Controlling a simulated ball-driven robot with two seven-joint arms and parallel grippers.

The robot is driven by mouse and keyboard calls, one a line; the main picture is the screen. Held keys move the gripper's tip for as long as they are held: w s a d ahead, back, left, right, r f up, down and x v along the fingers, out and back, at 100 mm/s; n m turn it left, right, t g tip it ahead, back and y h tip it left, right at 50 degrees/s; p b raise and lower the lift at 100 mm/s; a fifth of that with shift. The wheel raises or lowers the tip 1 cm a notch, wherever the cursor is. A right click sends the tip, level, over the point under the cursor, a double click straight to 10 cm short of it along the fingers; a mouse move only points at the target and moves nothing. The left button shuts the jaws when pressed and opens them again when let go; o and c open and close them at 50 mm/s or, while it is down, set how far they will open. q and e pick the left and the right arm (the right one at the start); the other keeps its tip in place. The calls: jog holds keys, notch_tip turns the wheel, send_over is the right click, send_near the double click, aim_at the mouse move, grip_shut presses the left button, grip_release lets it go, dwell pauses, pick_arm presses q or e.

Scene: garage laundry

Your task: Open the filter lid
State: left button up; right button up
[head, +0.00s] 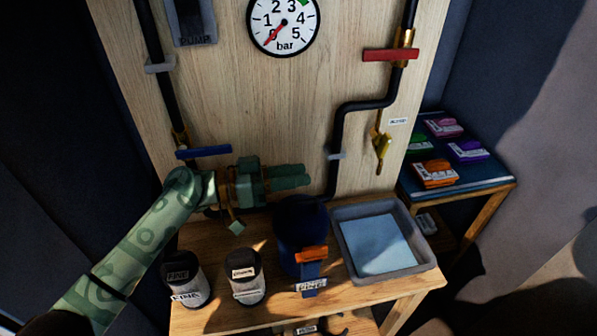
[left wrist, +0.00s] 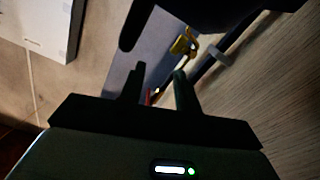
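The dark blue filter housing (head: 290,232) stands upright on the wooden bench, with an orange latch (head: 312,254) on its front. Its lid looks shut, though its top is dark. My left gripper (head: 308,176) comes in from the left, just above and behind the housing's top, not visibly touching it. Its two fingers are apart with nothing between them, as the left wrist view (left wrist: 160,88) also shows. My right gripper is not in view.
Two filter cartridges (head: 246,284) (head: 180,285) stand left of the housing. A grey tray (head: 430,262) sits right of it. Behind are a blue valve handle (head: 203,152), a red valve handle (head: 391,55), a yellow tap (head: 382,146) and a gauge (head: 284,24) reading near zero.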

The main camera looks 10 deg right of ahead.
pick_arm(q)
jog(key=shift+d, duration=0.6)
grip_shut()
dwell(1.0)
grip_release()
